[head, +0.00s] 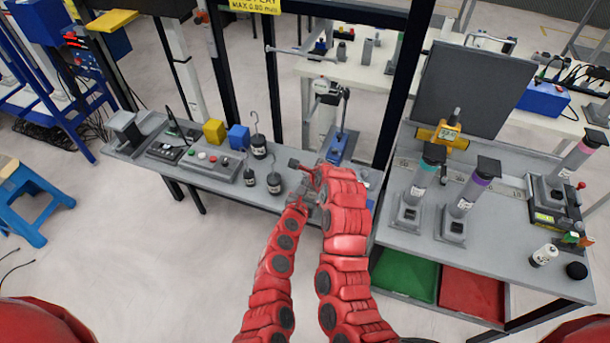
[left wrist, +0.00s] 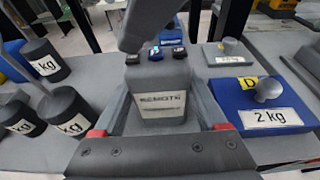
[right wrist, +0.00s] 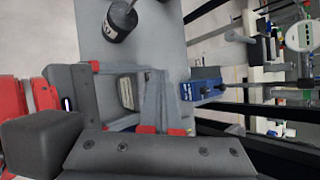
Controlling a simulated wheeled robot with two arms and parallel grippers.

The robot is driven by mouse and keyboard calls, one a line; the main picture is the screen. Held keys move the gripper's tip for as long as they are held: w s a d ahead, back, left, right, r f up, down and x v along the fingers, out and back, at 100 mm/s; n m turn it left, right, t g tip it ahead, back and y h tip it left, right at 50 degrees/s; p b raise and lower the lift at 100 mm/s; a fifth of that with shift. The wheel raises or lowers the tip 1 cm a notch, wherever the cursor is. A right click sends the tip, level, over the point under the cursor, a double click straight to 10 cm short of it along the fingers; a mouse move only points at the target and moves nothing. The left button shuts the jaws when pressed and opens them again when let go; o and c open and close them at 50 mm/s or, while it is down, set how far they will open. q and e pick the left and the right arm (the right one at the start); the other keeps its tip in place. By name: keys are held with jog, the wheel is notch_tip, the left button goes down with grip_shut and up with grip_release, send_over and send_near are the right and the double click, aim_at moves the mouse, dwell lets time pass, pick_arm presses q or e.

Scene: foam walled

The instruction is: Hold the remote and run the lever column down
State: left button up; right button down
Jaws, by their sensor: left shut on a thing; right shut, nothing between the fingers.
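The grey remote (left wrist: 160,105), with a white label and several small buttons, sits between the fingers of my left gripper (left wrist: 158,122), which is shut on it. It also shows in the right wrist view (right wrist: 126,93). In the head view my left gripper (head: 306,203) and right gripper (head: 316,176) are close together over the bench, and the arms hide most of the remote. My right gripper (right wrist: 128,105) is shut and empty. A dark part hangs over the remote in the left wrist view. A column with a grey lever (head: 345,112) on a blue base (head: 342,147) stands just beyond; I cannot tell its exact height setting.
Black hook weights (head: 274,182) stand left of my grippers on the narrow grey bench (head: 220,183), with blue and yellow cubes. A blue 2 kg block (left wrist: 262,107) is close right of the remote. A dark frame post (head: 400,80) and the right table (head: 390,215) bound the right side.

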pick_arm(q)
jog(key=shift+w+r, duration=0.15)
jog(key=shift+r, duration=0.1)
pick_arm(e)
jog(key=shift+s+a+r, duration=0.3)
jog(key=shift+a+r, duration=0.05)
jog(key=shift+a, duration=0.3)
pick_arm(q)
jog(key=shift+d+f, duration=0.1)
jog(key=shift+f, duration=0.05)
pick_arm(e)
jog(key=shift+w+d+r, duration=0.1)
jog(key=shift+r, duration=0.05)
jog(key=shift+r, duration=0.15)
pick_arm(q)
jog(key=shift+f, duration=0.1)
pick_arm(e)
jog(key=shift+w+d+r, duration=0.1)
jog(key=shift+d+r, duration=0.1)
jog(key=shift+r, duration=1.1)
jog(key=shift+w+d+r, duration=0.1)
jog(key=shift+d+r, duration=0.05)
jog(key=shift+r, duration=1.1)
pick_arm(q)
jog(key=o, duration=1.4)
